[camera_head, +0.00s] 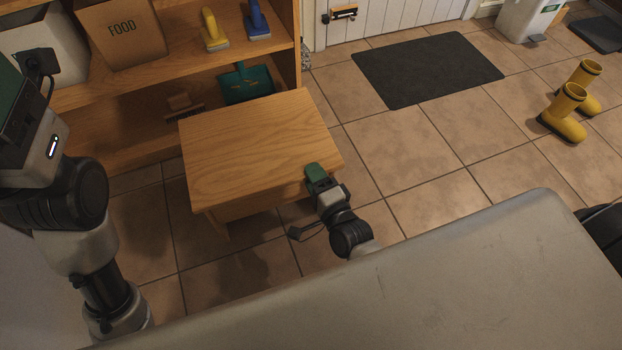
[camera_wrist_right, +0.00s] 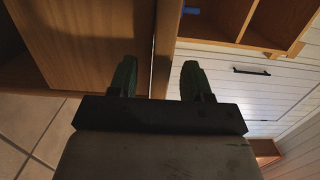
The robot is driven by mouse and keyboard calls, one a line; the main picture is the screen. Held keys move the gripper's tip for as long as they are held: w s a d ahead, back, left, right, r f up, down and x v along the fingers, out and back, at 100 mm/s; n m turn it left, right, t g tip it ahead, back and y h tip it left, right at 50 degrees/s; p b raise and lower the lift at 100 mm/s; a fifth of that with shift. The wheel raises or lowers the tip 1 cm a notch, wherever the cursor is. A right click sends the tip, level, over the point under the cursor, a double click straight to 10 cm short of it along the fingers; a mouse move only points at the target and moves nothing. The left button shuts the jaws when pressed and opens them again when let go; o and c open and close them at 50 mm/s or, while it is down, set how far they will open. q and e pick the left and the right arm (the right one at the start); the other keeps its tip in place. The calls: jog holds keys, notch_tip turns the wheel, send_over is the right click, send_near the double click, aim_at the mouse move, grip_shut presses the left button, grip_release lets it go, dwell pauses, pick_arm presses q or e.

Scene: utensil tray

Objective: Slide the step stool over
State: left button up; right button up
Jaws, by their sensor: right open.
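The step stool (camera_head: 250,140) is a light wooden stool with a flat, rectangular top. It stands on the tiled floor in front of the shelf unit. My right gripper (camera_head: 314,172) is at the near right edge of its top. In the right wrist view, the green fingers are spread, one on each side of the stool's edge strip (camera_wrist_right: 166,45). I cannot tell whether either finger touches the wood. My left gripper (camera_head: 12,95) is at the left picture edge, partly cut off and away from the stool; its fingers are not clear.
The shelf unit (camera_head: 130,90) behind the stool holds a FOOD box (camera_head: 119,32), brushes and a teal dustpan (camera_head: 247,84). A dark mat (camera_head: 428,69) lies at the back. Yellow boots (camera_head: 566,112) stand at the right. The tiles right of the stool are clear.

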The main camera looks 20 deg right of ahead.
jog(key=shift+w, duration=0.35)
jog(key=shift+s, duration=0.1)
grip_shut()
dwell(1.1)
